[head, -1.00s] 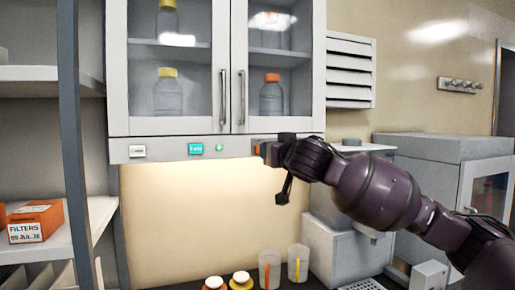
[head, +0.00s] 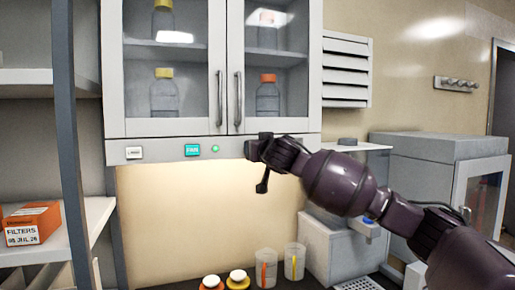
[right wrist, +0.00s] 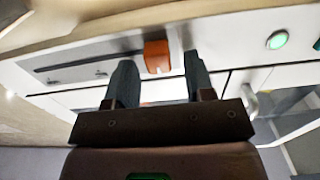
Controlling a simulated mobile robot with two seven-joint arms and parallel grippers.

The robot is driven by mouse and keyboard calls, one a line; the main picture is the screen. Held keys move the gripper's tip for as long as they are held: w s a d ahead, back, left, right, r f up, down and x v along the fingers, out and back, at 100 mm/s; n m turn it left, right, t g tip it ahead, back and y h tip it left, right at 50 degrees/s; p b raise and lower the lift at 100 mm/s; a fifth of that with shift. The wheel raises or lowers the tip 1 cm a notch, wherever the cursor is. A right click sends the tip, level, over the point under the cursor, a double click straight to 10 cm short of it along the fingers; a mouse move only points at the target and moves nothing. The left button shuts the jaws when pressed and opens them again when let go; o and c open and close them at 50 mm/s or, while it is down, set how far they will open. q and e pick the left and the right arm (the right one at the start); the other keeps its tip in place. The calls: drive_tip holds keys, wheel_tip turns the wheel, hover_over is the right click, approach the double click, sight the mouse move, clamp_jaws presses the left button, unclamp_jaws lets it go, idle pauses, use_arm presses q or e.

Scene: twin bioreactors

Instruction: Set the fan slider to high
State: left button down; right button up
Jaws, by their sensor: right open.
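The fan slider's orange knob (right wrist: 157,55) shows in the right wrist view, on the pale panel under the cabinet. It sits at the end of a dark slot (right wrist: 75,70) nearest the green light; the slot runs left from it there. My right gripper (right wrist: 160,72) is open, its two fingers on either side of the knob in that view. I cannot tell whether they touch it. In the head view my right gripper (head: 256,148) is at the panel and hides the knob. My left gripper is not in view.
The panel carries a teal fan display (head: 192,150), a green light (head: 215,149) and a white switch (head: 134,153). Cabinet doors with handles (head: 238,98) are above. Beakers (head: 294,262) and capped bottles (head: 237,277) stand below. The space under the panel is open.

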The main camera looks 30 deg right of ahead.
sight(304, 145)
clamp_jaws()
